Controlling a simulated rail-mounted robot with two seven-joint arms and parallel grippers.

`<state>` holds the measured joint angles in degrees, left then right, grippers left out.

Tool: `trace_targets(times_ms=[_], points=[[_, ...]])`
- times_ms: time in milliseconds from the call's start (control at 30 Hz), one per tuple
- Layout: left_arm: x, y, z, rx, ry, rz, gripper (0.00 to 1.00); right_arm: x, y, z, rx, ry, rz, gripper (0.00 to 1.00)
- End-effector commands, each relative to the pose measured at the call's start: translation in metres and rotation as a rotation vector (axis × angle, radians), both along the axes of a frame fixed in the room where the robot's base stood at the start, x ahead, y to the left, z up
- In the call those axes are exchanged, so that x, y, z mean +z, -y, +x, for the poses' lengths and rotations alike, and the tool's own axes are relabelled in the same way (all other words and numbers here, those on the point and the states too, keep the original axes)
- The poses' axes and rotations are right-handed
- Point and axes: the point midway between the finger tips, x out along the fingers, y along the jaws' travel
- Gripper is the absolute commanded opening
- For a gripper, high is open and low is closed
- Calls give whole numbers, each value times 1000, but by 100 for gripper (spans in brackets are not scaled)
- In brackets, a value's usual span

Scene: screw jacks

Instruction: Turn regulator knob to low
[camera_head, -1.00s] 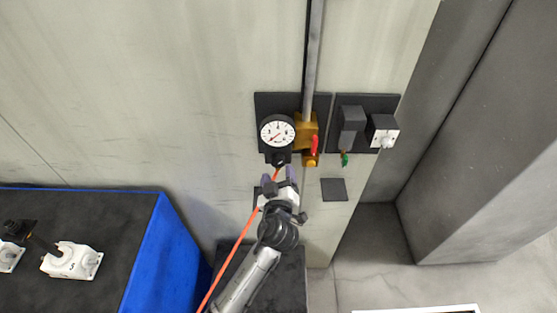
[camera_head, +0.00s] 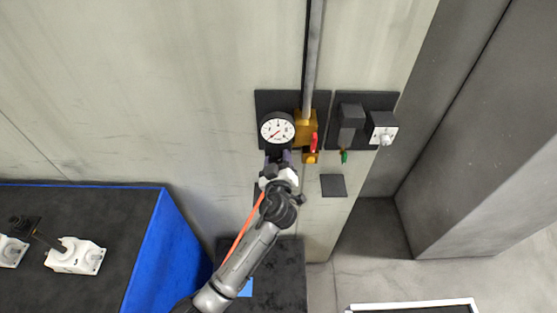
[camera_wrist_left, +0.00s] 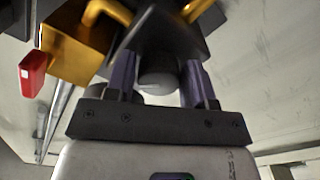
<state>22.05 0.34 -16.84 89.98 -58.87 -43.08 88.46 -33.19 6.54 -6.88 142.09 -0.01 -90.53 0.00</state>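The regulator's round white gauge (camera_head: 278,128) is on a dark wall panel, next to a brass block (camera_head: 307,122) with a red lever (camera_head: 314,142). My left gripper (camera_head: 278,160) is just below the gauge. In the left wrist view a grey round knob (camera_wrist_left: 158,78) lies between the two purple fingers of my left gripper (camera_wrist_left: 159,84). The fingers stand apart on either side of it, and I see no clear grip on it. The knob is hidden in the head view. My right gripper is not in view.
A second panel to the right carries a dark box (camera_head: 351,118), a green lever (camera_head: 344,156) and a white box with a knob (camera_head: 383,128). A blue-edged table (camera_head: 150,240) at left holds white screw jacks (camera_head: 76,256). A vertical pipe (camera_head: 314,50) runs above the brass block.

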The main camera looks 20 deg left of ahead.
Motion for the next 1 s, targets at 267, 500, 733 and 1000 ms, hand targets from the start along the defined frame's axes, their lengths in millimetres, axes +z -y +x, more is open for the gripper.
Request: trace_targets(times_ms=[267,500,733,1000], points=[[0,0,0,0,0,0,23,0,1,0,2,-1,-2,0],[-1,0,0,0,-5,12,17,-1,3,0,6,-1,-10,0],[-2,0,-1,0,-40,106,17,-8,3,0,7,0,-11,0],[-2,-1,-1,0,-123,329,17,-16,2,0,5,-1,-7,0]])
